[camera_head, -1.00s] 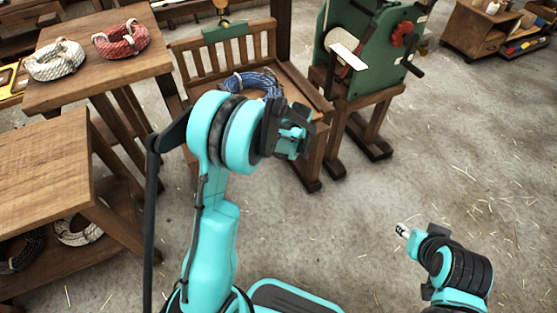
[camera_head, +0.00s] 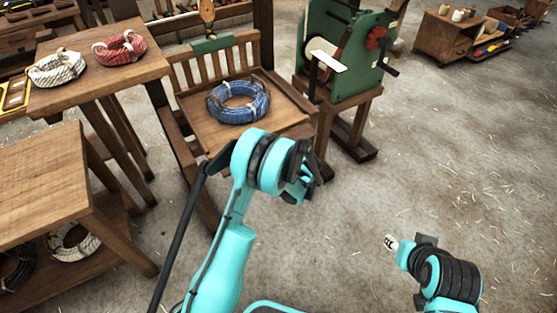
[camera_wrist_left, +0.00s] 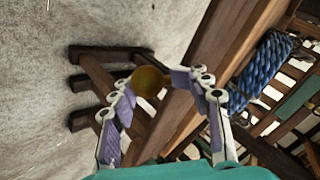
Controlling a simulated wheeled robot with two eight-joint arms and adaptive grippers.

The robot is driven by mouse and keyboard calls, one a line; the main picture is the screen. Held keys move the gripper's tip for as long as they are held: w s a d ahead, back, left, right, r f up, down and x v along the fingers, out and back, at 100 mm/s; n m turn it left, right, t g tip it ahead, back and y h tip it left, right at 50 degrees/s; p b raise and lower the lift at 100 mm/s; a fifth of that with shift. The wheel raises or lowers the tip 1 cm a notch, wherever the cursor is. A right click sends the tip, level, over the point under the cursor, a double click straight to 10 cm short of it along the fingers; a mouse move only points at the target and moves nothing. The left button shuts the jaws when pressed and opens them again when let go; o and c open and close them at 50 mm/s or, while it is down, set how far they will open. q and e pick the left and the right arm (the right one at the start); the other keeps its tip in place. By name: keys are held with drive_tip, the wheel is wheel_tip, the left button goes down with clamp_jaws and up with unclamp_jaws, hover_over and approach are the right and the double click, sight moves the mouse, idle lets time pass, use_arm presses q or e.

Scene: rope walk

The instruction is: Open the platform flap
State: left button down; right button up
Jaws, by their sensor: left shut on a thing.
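The wooden platform (camera_head: 205,131) with a slatted back stands at upper centre in the head view, a blue rope coil (camera_head: 238,102) on it. My left gripper (camera_head: 303,186) is low at its near right side, its fingers partly hidden by the wrist. In the left wrist view, its fingers (camera_wrist_left: 158,82) are shut on a round brass-coloured knob (camera_wrist_left: 148,82) beside a long wooden board (camera_wrist_left: 222,40). I cannot tell whether this board is the flap, or how far the flap is open. My right gripper (camera_head: 391,243) is at lower right, apart from the platform; its fingers are too small to read.
A green machine (camera_head: 338,60) on a wooden stand is right of the platform. A table (camera_head: 95,88) with white and red rope coils is at left. A lower bench (camera_head: 45,180) is nearer. A cabinet (camera_head: 445,38) is at far right.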

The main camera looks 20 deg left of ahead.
use_arm(q)
drive_tip(key=shift+s+a, duration=0.1)
drive_tip(key=shift+a, duration=0.25)
drive_tip(key=c, duration=1.2)
unclamp_jaws()
drive_tip(key=shift+a, duration=0.1)
drive_tip(key=shift+d, duration=0.2)
drive_tip(key=shift+s+d+r, duration=0.15)
drive_tip(key=shift+d+r, duration=0.1)
drive_tip(key=shift+r, duration=0.05)
drive_tip(key=v, duration=1.1)
